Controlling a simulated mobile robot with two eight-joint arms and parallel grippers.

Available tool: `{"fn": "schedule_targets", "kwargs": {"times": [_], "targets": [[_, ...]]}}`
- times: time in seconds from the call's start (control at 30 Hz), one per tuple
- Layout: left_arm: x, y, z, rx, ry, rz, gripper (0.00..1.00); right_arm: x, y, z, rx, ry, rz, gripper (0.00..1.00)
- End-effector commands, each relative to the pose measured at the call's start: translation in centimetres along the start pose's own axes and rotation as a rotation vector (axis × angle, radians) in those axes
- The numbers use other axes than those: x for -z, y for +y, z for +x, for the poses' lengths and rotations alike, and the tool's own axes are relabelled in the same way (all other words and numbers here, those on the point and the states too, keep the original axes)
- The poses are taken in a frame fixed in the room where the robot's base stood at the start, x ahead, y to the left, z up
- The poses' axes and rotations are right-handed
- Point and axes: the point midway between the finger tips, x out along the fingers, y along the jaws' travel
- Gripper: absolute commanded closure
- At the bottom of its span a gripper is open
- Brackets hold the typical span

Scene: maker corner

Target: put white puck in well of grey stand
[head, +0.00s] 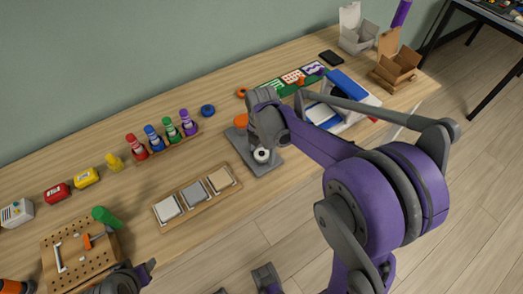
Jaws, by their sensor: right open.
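The white puck (262,155) is a small pale round piece with a dark middle, just under my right gripper (263,148). The flat grey stand (267,168) lies on the wooden table beneath it. My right gripper is open at the puck, and its hand and wrist hide much of the stand. The well cannot be made out, so I cannot tell whether the puck sits in it. Part of my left gripper (142,273) shows at the bottom edge, below the table's front; its jaws are not clear.
A wooden tray (235,189) with three square tiles lies left of the stand. A rack (182,141) of coloured bottles stands behind it. An orange round piece (241,120) is at the stand's back. A blue roll (207,111) and a blue-white item (350,84) are nearby.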

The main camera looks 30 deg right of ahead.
Motion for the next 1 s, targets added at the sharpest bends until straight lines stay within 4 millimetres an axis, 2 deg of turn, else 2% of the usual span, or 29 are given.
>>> {"fn": "schedule_targets", "kwargs": {"times": [0.17, 0.4, 0.6, 0.83, 0.93, 1.0], "targets": [[0.3, 0.0, -0.4, 0.000, 0.002, 0.000, 0.50, 0.0, 0.0, -2.1, 0.000, 0.000, 0.000, 0.11], [0.7, 0.0, -1.1, 0.000, 0.004, 0.000, 0.50, 0.0, 0.0, -7.4, 0.000, 0.000, 0.000, 0.11], [0.9, 0.0, -1.4, 0.000, 0.005, 0.000, 0.50, 0.0, 0.0, -10.8, 0.000, 0.000, 0.000, 0.11], [0.9, 0.0, -1.5, 0.000, 0.006, 0.000, 0.50, 0.5, -0.4, -12.3, -0.011, -0.005, 0.049, 0.11], [0.9, 0.0, -1.5, 0.000, 0.006, 0.000, 0.50, 1.7, -1.5, -12.3, -0.042, -0.017, 0.192, 0.11], [0.9, 0.0, -1.5, 0.000, 0.006, 0.000, 0.50, 2.9, -2.7, -12.1, -0.081, -0.024, 0.354, 0.11]]}}
